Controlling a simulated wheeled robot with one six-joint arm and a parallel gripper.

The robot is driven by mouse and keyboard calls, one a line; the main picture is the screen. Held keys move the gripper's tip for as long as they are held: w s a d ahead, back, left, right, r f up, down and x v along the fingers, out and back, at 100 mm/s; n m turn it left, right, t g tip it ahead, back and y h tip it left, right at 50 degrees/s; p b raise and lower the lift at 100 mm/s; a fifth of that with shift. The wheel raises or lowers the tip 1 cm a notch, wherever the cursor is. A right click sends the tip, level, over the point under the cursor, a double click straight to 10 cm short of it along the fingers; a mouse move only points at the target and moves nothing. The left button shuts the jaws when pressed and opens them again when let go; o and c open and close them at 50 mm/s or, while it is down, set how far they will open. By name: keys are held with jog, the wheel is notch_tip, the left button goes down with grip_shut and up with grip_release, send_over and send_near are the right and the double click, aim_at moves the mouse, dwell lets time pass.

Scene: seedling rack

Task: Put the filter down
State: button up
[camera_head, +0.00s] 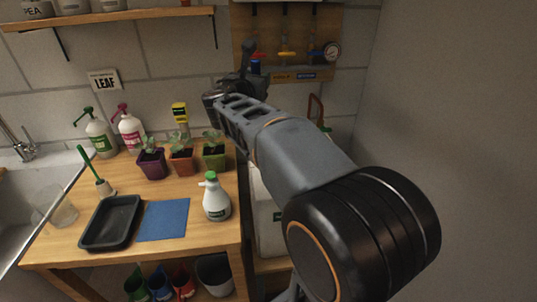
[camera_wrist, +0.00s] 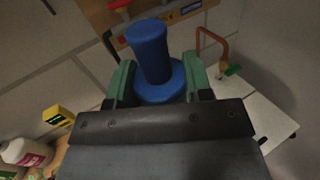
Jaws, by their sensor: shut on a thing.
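The blue filter (camera_wrist: 150,55) is a cylinder with a wider round collar. In the wrist view it stands between the two green fingers of my gripper (camera_wrist: 159,82), which is shut on it. In the head view my gripper (camera_head: 246,72) is raised in front of the wall panel, above the level of the bench. A small blue part of the filter (camera_head: 255,66) shows there. A flat blue mat (camera_head: 163,220) lies bare on the wooden bench (camera_head: 190,255), well below and to the left of my gripper.
Potted seedlings (camera_head: 182,162) stand behind. A sink (camera_head: 30,210) is at left.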

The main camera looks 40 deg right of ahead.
jog(key=f+b, duration=0.1)
jog(key=a+f+b, duration=0.1)
jog(key=f, duration=0.1)
jog(key=w+f+b, duration=0.1)
jog(key=f, duration=0.1)
jog(key=shift+a+b, duration=0.25)
jog(key=shift+b, duration=0.15)
jog(key=shift+w+d+f, duration=0.2)
jog(key=shift+w+f, duration=0.05)
jog(key=shift+f, duration=0.1)
jog(key=w+d+f+b, duration=0.4)
jog(key=w+d+f, duration=0.3)
jog(key=d+f, duration=0.4)
jog(key=shift+w+d+f, duration=0.15)
jog(key=shift+w+f, duration=0.25)
jog(key=shift+f, duration=0.35)
jog(key=shift+w+a+f+b, duration=0.1)
jog(key=shift+a+f+b, duration=0.1)
jog(key=shift+f+b, duration=0.5)
